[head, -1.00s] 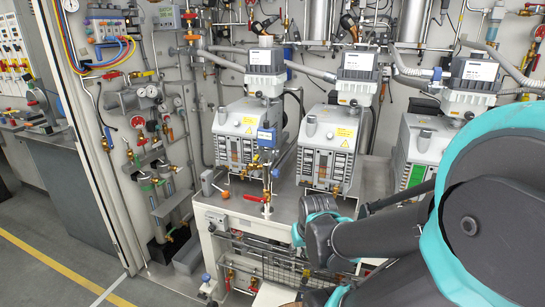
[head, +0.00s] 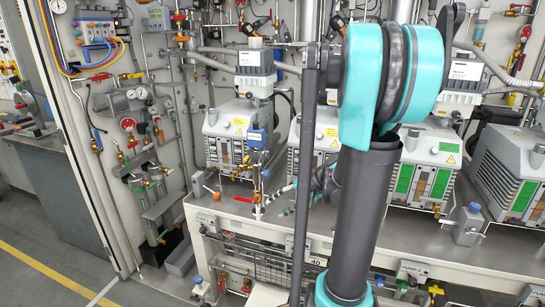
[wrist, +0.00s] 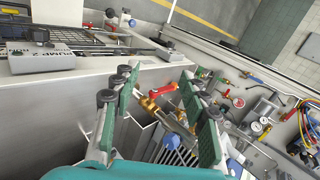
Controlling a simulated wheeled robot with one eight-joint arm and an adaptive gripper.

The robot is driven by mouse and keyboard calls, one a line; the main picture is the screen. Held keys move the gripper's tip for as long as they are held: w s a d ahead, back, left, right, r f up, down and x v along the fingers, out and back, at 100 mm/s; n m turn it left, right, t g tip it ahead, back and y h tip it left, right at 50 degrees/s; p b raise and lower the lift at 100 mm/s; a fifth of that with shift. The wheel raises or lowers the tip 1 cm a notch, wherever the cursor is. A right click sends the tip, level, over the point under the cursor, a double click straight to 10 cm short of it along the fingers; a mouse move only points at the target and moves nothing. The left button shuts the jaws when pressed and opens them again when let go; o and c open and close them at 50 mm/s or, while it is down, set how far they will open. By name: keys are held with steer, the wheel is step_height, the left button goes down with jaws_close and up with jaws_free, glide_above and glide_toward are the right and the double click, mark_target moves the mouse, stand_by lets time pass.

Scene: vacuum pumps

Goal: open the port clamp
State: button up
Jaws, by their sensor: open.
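I cannot make out a port clamp with certainty in either view. In the wrist view, my gripper (wrist: 156,78) is open, with its two green-padded fingers apart. A brass valve with a red handle (wrist: 163,90) shows between and beyond the fingers; no contact can be told. In the head view, a red-handled valve (head: 245,199) stands at the front of the pump bench, below a blue-topped fitting (head: 257,139). My arm crosses the middle of the head view, and the gripper cannot be made out there.
Grey vacuum pumps (head: 228,130) stand in a row on the bench (head: 440,250). A panel with gauges, valves and pipes (head: 140,110) is at left. The wrist view shows a grey box labelled PUMP 2 (wrist: 45,62). Open floor (head: 50,270) lies at the front left.

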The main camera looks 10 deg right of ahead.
steer(key=w+d+r+m+t+y, duration=0.1)
steer(key=w+d+r+t+y, duration=0.1)
steer(key=w+d+r+y, duration=0.45)
steer(key=w+d+r+t+y, duration=0.1)
steer(key=w+d+r+t, duration=0.15)
steer(key=d, duration=0.75)
steer(key=x, duration=1.7)
steer(key=shift+w+a+r, duration=0.15)
steer(key=shift+a+r, duration=0.1)
steer(key=shift+r, duration=0.1)
steer(key=shift+c, duration=0.5)
jaws_close()
